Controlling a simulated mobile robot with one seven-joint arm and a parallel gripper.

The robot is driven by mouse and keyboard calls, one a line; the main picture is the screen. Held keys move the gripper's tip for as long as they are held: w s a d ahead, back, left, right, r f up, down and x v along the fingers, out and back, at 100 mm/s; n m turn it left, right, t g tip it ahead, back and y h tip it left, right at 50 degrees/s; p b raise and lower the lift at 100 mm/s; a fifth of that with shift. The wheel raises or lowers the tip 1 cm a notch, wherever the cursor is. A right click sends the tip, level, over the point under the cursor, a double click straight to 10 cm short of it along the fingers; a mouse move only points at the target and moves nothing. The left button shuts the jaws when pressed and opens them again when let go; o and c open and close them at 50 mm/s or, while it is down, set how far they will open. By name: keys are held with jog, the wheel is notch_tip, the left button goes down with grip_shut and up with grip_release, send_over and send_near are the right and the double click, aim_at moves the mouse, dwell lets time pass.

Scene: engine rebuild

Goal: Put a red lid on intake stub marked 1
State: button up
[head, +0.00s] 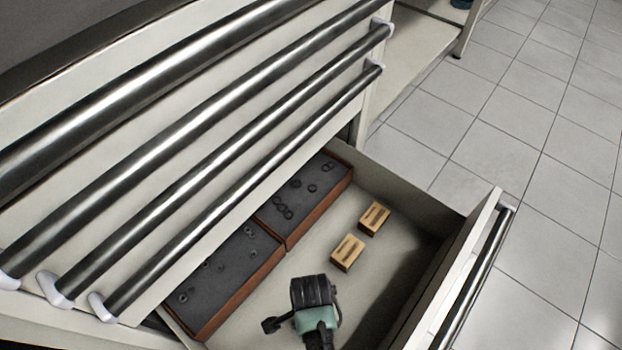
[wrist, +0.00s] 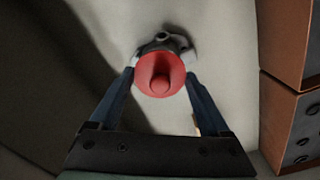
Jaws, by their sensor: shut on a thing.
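A round red lid (wrist: 160,84) with a raised knob in its middle sits between the two blue fingers of my gripper (wrist: 159,73) in the wrist view. The gripper is shut on it. A small grey and dark piece (wrist: 163,41) shows just behind the lid; I cannot tell what it is. In the head view my gripper (head: 315,291) is seen from behind, over the open drawer (head: 350,277). Its fingers and the lid are hidden there. The intake stub marked 1 is not seen in either view.
Two brown trays with dark inserts, one nearer (head: 222,284) and one farther (head: 310,190), lie along the drawer's left side. Two small wooden blocks (head: 347,253) (head: 374,218) lie on its floor. Long bar handles (head: 245,195) slant above the drawer. Tiled floor (head: 520,200) is clear at right.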

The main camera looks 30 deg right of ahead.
jog(key=shift+f, duration=0.15)
jog(key=o, duration=1.1)
jog(key=shift+o, duration=0.2)
notch_tip(320, 180, up, 8)
jog(key=p, duration=0.9)
jog(key=shift+f, duration=0.2)
